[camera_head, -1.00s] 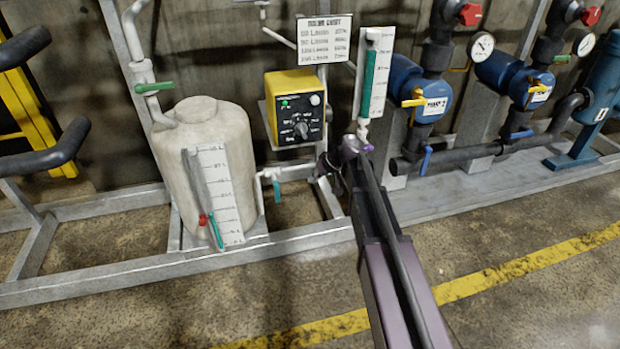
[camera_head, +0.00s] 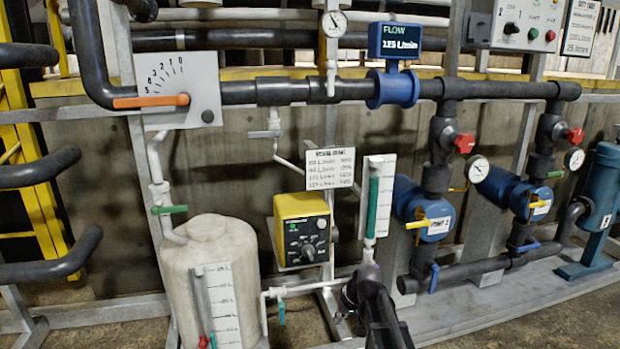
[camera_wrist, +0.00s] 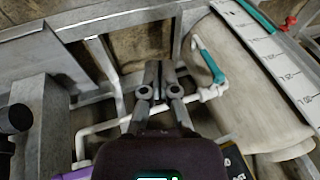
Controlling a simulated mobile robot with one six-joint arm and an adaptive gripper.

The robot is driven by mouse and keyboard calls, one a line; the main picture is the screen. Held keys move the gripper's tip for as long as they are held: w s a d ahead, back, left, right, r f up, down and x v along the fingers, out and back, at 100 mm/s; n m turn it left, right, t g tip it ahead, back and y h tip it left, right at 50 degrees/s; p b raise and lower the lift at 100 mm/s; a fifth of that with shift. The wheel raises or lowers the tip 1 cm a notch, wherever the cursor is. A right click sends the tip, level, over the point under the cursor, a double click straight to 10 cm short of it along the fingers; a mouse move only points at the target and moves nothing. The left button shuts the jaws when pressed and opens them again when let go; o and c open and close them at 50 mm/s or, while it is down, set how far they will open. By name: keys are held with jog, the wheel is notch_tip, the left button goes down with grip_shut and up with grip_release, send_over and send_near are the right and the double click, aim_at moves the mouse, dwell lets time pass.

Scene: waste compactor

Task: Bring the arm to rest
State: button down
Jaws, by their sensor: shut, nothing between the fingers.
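My gripper (camera_wrist: 160,68) is in the middle of the wrist view, its two grey fingers side by side and shut, with nothing held. A white pipe with a teal-handled valve (camera_wrist: 212,66) runs behind and right of the fingers; I cannot tell the gap. In the head view, the dark end of my arm shows at the bottom, just below the clear tube with the green column. The fingers cannot be made out there.
The white tank (camera_head: 212,275) stands left of my arm, with the yellow control box (camera_head: 303,230) between them. Blue pumps (camera_head: 425,208) and dark pipes stand to the right. An orange lever (camera_head: 150,101) and a blue flow display (camera_head: 395,42) are above.

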jog(key=s+d+r+m+g+h+p, duration=0.1)
jog(key=s+d+r+h+p, duration=0.15)
jog(key=s+d, duration=0.4)
jog(key=s+d+r+m+g+h+p, duration=0.1)
jog(key=s+d+r+m+h+p, duration=0.15)
jog(key=s, duration=0.75)
notch_tip(320, 180, up, 37)
jog(key=p, duration=3.7)
jog(key=shift+w+r+n+y+p, duration=0.2)
jog(key=shift+n+y+p, duration=0.15)
jog(key=shift+y, duration=0.05)
jog(key=shift+a, duration=0.1)
